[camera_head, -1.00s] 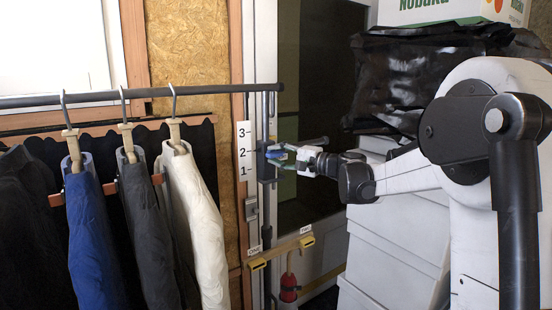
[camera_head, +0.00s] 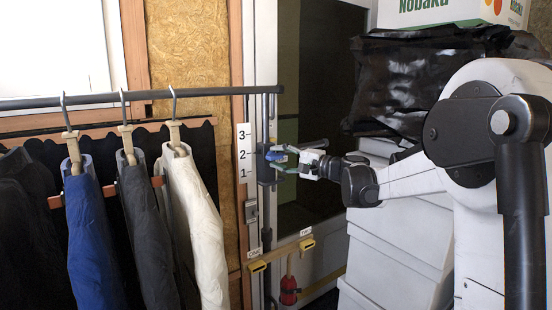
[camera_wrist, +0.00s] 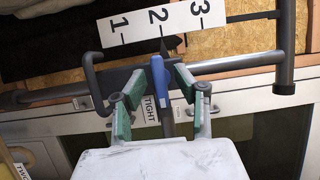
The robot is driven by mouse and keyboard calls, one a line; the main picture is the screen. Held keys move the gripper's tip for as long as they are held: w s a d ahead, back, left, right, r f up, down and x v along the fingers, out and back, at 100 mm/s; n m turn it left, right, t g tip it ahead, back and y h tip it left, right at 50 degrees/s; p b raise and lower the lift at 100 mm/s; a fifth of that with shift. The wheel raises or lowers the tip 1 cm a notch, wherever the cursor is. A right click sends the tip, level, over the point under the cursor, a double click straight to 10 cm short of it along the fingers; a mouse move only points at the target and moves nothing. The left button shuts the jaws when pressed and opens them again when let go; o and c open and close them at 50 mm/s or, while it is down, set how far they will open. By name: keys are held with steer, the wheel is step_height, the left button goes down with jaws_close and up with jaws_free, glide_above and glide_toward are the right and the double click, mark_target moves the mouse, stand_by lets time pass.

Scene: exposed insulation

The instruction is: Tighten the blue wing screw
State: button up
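The blue wing screw (camera_wrist: 157,76) is in the upper middle of the wrist view, its long blue wing pointing up the picture. It also shows small in the head view (camera_head: 275,156), on the dark bracket of the vertical rod. My gripper (camera_wrist: 160,78) has green-padded fingers, one on each side of the blue wing. Narrow gaps show between pads and wing, so it looks open around the screw and not clamped. In the head view my gripper (camera_head: 286,159) reaches the bracket from the right. The screw's shaft is partly hidden by my gripper.
A white scale (camera_wrist: 162,30) numbered 1 to 3 lies behind the screw. A "TIGHT" label (camera_wrist: 152,111) is between my fingers. A grey bent handle (camera_wrist: 90,75) is close on the left. Hanging clothes (camera_head: 195,215) fill the left; white boxes (camera_head: 395,240) stand right.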

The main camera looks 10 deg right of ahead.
steer(key=v, duration=1.1)
steer(key=shift+s, duration=0.15)
steer(key=s+a+f+n+g+h, duration=0.2)
steer(key=s+a+f, duration=0.1)
steer(key=s+a, duration=0.4)
steer(key=s+a+f+n+g+h, duration=0.2)
steer(key=s+a+f+g+h, duration=0.15)
steer(key=s, duration=0.45)
steer(key=s+f+n+h, duration=0.1)
steer(key=s+f+h, duration=0.1)
steer(key=s+f, duration=0.2)
steer(key=s+d+f+n+h, duration=0.1)
steer(key=s+f+n+h, duration=0.1)
steer(key=s, duration=0.8)
steer(key=s+d+f+n+h, duration=0.1)
steer(key=s+f+n+h, duration=0.1)
steer(key=s+f, duration=0.3)
steer(key=s+h, duration=0.1)
steer(key=s, duration=0.1)
steer(key=shift+s+f, duration=0.25)
steer(key=shift+f, duration=0.1)
